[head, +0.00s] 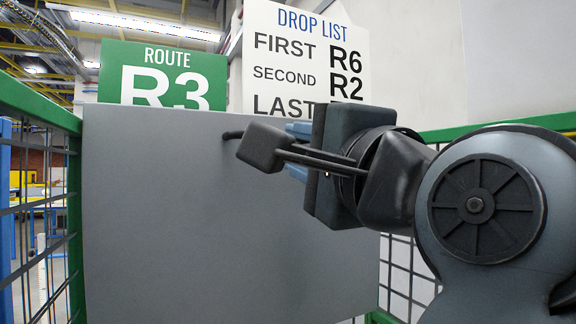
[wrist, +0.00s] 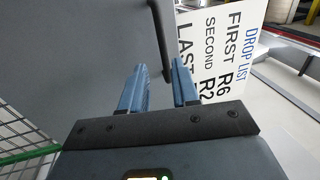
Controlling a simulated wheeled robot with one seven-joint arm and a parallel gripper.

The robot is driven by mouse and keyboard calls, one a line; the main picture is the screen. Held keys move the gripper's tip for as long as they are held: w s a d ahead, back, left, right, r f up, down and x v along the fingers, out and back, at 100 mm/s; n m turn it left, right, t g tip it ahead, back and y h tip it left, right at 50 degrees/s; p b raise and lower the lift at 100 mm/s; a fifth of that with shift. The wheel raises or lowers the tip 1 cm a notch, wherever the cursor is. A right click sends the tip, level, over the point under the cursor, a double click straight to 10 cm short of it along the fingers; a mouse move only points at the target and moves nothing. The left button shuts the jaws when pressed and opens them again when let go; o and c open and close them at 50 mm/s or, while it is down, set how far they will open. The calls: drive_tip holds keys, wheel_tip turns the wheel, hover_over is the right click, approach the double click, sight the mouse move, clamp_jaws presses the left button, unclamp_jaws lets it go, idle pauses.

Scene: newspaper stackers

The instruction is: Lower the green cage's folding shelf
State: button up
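The folding shelf is a grey panel (head: 180,220) standing upright inside the green cage (head: 455,131); it also fills the upper left of the wrist view (wrist: 70,60). A dark bar handle (head: 232,135) sits near its top; in the wrist view the handle (wrist: 160,35) runs down from the top edge, its lower end between my fingers. My gripper (wrist: 159,68) is open, with two blue fingers apart on either side of the handle's end. I cannot tell whether either finger touches it. In the head view my gripper (head: 298,150) is before the shelf, fingers mostly hidden.
A green R3 route sign (head: 160,75) and a white drop list sign (head: 300,50) stand behind the shelf's top edge. Cage mesh (head: 45,230) is close on the left, and more mesh (head: 408,280) is at the right. A pale wall is behind.

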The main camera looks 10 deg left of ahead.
drive_tip(key=x, duration=0.7)
drive_tip(key=shift+w+a+r, duration=0.1)
drive_tip(key=shift+w+r, duration=0.15)
drive_tip(key=shift+r, duration=0.05)
drive_tip(key=shift+c, duration=0.3)
clamp_jaws()
